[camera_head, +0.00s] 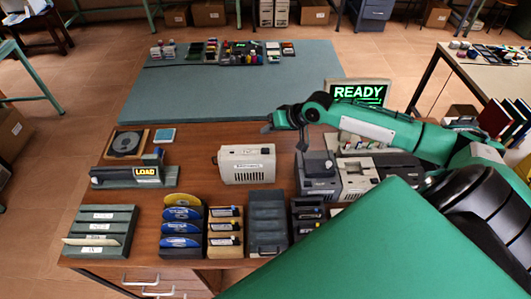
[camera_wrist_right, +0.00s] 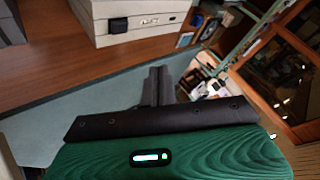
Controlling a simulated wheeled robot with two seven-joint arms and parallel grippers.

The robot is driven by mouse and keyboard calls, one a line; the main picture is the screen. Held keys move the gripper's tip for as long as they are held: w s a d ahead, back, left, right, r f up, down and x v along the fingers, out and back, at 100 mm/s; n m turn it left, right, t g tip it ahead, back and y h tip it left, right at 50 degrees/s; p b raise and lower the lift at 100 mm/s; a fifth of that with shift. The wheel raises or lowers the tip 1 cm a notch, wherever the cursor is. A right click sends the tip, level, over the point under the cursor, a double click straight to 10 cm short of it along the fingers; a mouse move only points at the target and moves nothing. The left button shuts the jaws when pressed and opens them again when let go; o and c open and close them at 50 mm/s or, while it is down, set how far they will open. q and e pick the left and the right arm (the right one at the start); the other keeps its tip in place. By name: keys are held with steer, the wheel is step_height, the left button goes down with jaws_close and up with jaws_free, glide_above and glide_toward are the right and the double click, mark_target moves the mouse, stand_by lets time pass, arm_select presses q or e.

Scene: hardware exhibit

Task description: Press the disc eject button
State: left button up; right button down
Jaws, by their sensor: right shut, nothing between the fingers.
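My right gripper (camera_head: 268,128) is raised over the table, behind the beige box (camera_head: 248,177) and left of the READY screen. Its fingers (camera_wrist_right: 157,86) are shut and empty in the right wrist view, apart from any device. A dark grey drive unit (camera_head: 318,187) and a beige drive unit (camera_head: 356,184) stand side by side to the right, partly under my right arm. A pale device (camera_wrist_right: 133,28) with a black knob or button (camera_wrist_right: 118,24) and a small label shows at the top of the wrist view. I cannot tell which part is the disc eject button. My left gripper is out of view.
A monitor reading READY (camera_head: 358,92) stands behind my right arm. A LOAD unit (camera_head: 135,177) and a tray with a disc (camera_head: 127,143) are at left. Disc racks (camera_head: 182,228) and cartridge holders line the front edge. The blue-grey mat (camera_head: 200,100) is mostly clear.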

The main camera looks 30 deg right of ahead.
steer(key=b, duration=0.4)
glide_above(268, 151)
step_height(268, 151, down, 5)
steer(key=shift+d+r, duration=0.1)
steer(key=shift+r, duration=0.05)
steer(key=shift+f, duration=0.95)
steer(key=shift+f, duration=0.1)
stand_by(0.8)
steer(key=shift+f, duration=0.25)
